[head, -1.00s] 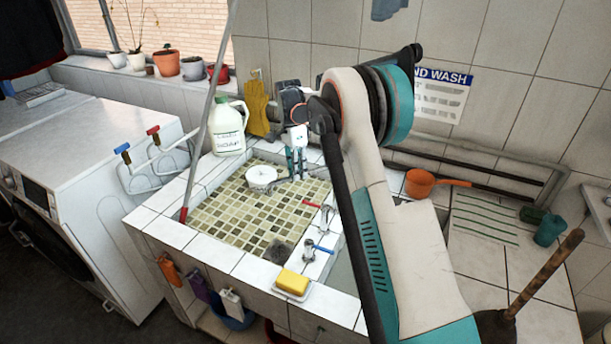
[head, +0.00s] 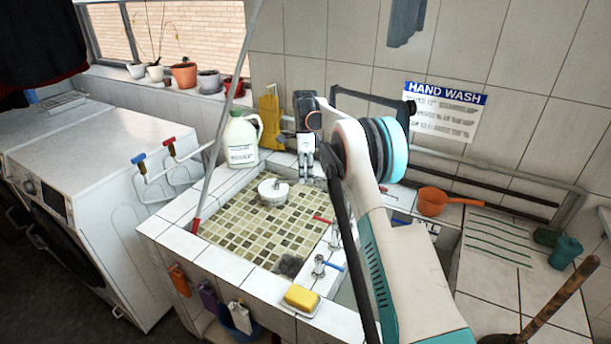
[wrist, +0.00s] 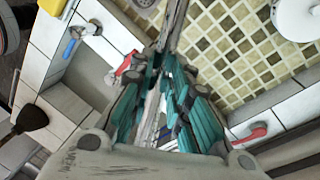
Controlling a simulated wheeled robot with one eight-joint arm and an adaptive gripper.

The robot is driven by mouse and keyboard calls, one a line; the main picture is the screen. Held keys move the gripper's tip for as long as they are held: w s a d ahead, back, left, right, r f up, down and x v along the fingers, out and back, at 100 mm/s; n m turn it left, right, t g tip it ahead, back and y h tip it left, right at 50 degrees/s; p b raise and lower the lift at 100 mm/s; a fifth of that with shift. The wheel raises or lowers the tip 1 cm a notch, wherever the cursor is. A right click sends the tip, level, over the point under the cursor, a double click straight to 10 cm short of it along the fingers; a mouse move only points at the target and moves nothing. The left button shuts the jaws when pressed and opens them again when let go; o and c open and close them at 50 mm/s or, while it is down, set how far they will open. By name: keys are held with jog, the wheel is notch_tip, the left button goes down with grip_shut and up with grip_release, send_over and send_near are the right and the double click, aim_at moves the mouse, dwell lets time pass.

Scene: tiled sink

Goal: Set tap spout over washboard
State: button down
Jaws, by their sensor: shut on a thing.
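My gripper (head: 306,178) is low at the back of the tiled sink (head: 225,228). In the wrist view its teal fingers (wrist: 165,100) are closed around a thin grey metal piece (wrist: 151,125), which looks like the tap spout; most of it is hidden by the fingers. A red tap handle (head: 324,220) and a blue tap handle (head: 333,266) sit on the ledge right of the mosaic basin. A white slab with green stripes (head: 497,238) lies right of the sink; I cannot tell whether it is the washboard. My arm covers much of the right basin.
A leaning pole (head: 216,145) crosses the basin's left edge. A white round thing (head: 272,190) is in the basin. An orange pan (head: 432,202) and a plunger (head: 560,300) are right.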

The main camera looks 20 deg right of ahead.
jog(key=c, duration=1.5)
grip_release()
jog(key=shift+r, duration=0.1)
jog(key=r, duration=0.3)
jog(key=w+r, duration=0.1)
jog(key=r, duration=0.3)
jog(key=w+r, duration=0.1)
jog(key=r, duration=0.3)
jog(key=shift+w+d+r, duration=0.1)
jog(key=shift+d+r, duration=0.15)
jog(key=shift+d, duration=0.15)
jog(key=shift+r, duration=0.1)
